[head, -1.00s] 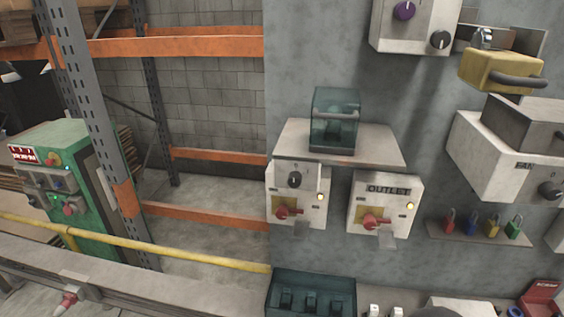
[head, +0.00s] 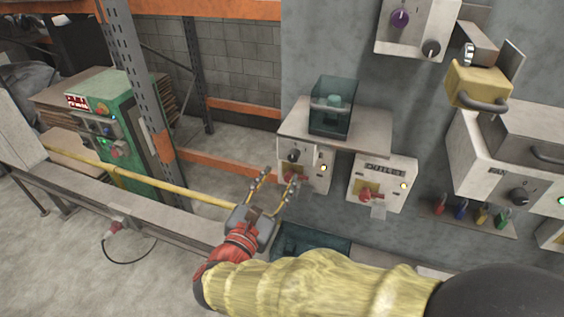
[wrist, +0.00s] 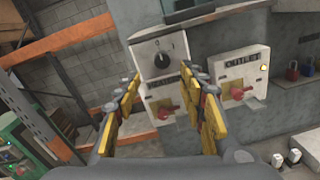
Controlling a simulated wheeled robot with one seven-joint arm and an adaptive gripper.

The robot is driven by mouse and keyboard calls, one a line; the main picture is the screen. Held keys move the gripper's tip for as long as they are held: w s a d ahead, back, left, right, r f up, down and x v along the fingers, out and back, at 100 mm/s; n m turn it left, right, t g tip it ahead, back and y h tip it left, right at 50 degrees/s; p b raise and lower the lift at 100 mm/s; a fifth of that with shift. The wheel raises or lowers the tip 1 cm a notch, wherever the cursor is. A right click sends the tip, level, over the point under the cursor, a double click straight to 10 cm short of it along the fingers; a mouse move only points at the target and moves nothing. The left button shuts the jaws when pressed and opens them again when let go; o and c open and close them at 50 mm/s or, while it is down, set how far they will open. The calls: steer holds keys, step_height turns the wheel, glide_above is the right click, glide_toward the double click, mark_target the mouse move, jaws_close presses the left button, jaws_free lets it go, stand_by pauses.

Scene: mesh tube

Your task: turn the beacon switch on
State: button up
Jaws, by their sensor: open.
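A pale switch box (head: 312,180) hangs on the grey wall at the left, under a shelf. It carries a black rotary knob (head: 293,155), seen in the wrist view as a black knob (wrist: 162,60) with 0 and I marks above it. A label under the knob is partly hidden and I cannot read it, so I cannot confirm that this is the beacon switch. A red handle (wrist: 165,106) sits lower on this box. My gripper (head: 276,182) is open and empty in front of the box, below and left of the knob; its fingers (wrist: 163,78) flank the box in the wrist view.
The OUTLET box (head: 384,182) with a red handle stands close on the right. A shelf (head: 360,137) with a teal clear cover (head: 332,107) juts out above. A yellow rail (head: 170,185) runs at the left. A teal bin (head: 310,243) lies below.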

mark_target(292, 159)
steer(key=shift+p+x, duration=0.75)
steer(key=shift+x, duration=3.2)
steer(key=shift+d, duration=0.15)
steer(key=shift+c, duration=1.3)
steer(key=c, duration=0.8)
jaws_close()
